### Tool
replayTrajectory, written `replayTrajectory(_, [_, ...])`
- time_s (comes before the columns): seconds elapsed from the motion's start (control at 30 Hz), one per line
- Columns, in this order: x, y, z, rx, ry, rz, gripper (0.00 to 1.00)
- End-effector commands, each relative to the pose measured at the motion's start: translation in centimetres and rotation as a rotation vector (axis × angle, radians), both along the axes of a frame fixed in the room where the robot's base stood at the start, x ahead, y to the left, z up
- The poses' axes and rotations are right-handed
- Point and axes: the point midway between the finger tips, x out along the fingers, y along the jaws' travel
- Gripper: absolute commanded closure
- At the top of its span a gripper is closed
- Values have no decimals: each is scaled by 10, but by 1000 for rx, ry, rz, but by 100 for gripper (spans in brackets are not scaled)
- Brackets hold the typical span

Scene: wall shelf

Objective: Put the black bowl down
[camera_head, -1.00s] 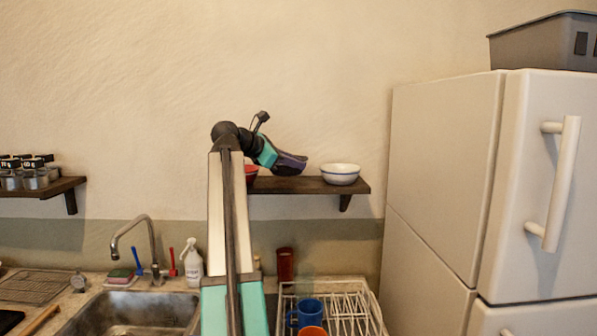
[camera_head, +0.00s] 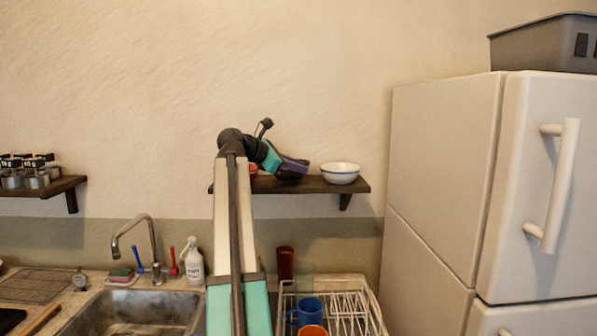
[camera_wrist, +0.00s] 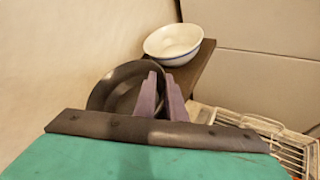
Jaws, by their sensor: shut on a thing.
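The black bowl (camera_wrist: 118,90) is in the fingers of my gripper (camera_wrist: 160,92) in the wrist view. In the head view the black bowl (camera_head: 290,172) is low over the wall shelf (camera_head: 318,185), between a red bowl and a white bowl. My gripper (camera_head: 284,166) is shut on the bowl's near rim. Whether the bowl touches the shelf, I cannot tell. Its underside is hidden.
A white bowl with a blue rim (camera_head: 340,173) stands on the shelf just right of the black bowl. A red bowl (camera_head: 253,169), partly hidden by my arm, is on its left. A dish rack (camera_head: 350,300) is below; the fridge (camera_head: 450,170) stands at right.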

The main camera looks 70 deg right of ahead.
Motion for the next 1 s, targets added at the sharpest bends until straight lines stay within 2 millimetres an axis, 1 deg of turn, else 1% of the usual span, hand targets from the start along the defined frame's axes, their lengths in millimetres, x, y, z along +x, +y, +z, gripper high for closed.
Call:
replayTrajectory(0.1, [-1,1,-11,-1,0,-1,100])
replayTrajectory(0.2, [-1,1,-16,-1,0,-1,100])
replayTrajectory(0.47, [0,0,-17,-1,0,-1,100])
replayTrajectory(0.5, [0,0,-18,1,0,0,87])
replayTrajectory(0.6, [0,0,-18,1,0,-1,70])
replayTrajectory(1.0, [1,2,-17,0,-1,0,70])
